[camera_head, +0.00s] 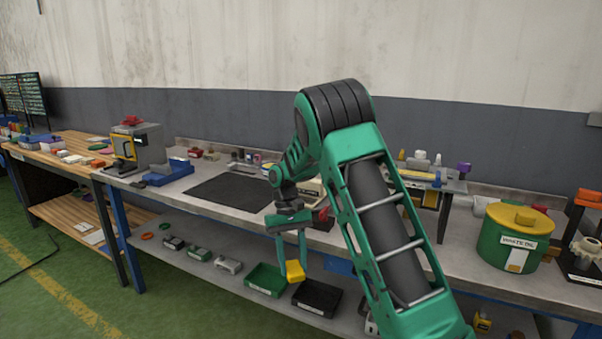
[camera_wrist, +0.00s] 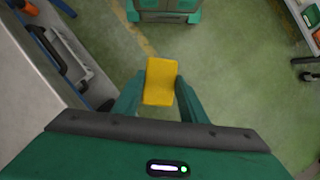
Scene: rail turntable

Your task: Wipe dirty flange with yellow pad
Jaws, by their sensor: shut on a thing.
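My gripper (camera_head: 292,262) is shut on the yellow pad (camera_head: 295,271), which hangs from the fingertips in front of the bench's front edge. In the wrist view the pad (camera_wrist: 160,80) sits between the two green fingers, with green floor behind it. I cannot make out a dirty flange in either view. My arm covers part of the bench in the head view.
The grey workbench (camera_head: 185,207) carries a dark mat (camera_head: 230,191), a yellow-and-grey machine (camera_head: 138,152) and a green waste oil bin (camera_head: 495,249). A green tray (camera_head: 266,279) and a black tray (camera_head: 317,297) are on the lower shelf.

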